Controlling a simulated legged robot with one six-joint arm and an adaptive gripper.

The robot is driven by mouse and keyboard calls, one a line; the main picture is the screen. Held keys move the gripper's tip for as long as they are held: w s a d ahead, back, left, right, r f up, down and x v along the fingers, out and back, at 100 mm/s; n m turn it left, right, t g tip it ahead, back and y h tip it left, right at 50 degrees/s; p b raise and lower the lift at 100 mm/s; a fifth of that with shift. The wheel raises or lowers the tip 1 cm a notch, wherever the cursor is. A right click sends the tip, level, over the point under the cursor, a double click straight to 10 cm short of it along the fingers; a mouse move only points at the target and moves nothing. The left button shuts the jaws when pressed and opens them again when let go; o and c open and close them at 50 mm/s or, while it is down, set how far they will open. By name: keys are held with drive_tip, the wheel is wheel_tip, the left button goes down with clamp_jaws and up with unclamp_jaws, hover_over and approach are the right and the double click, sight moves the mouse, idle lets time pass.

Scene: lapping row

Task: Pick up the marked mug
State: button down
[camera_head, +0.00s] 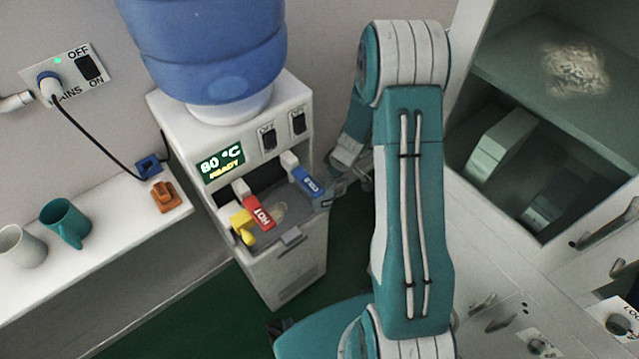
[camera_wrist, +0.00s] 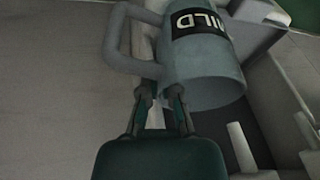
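The marked mug (camera_wrist: 204,58) fills the upper middle of the wrist view, grey, with a black band and white letters, of which "ILD" is readable. Its handle (camera_wrist: 122,45) is on its left side. My gripper (camera_wrist: 161,88) has its two fingertips a little apart, right at the lower end of the handle and the mug's wall. I cannot tell whether they touch it. In the camera_head view my gripper (camera_head: 340,188) is beside the right side of the water dispenser, partly hidden by my arm. I cannot make out the marked mug there.
The water dispenser (camera_head: 285,262) has a red HOT lever (camera_head: 259,213) and a blue COLD lever (camera_head: 307,182). A teal mug (camera_head: 66,222) and a white mug (camera_head: 20,247) stand on the shelf (camera_head: 110,235) at left. An open cabinet (camera_head: 520,95) is at right.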

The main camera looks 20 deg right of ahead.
drive_tip(key=s+d+r, duration=0.1)
drive_tip(key=d+r, duration=0.2)
drive_tip(key=d, duration=0.2)
drive_tip(key=shift+s, duration=0.35)
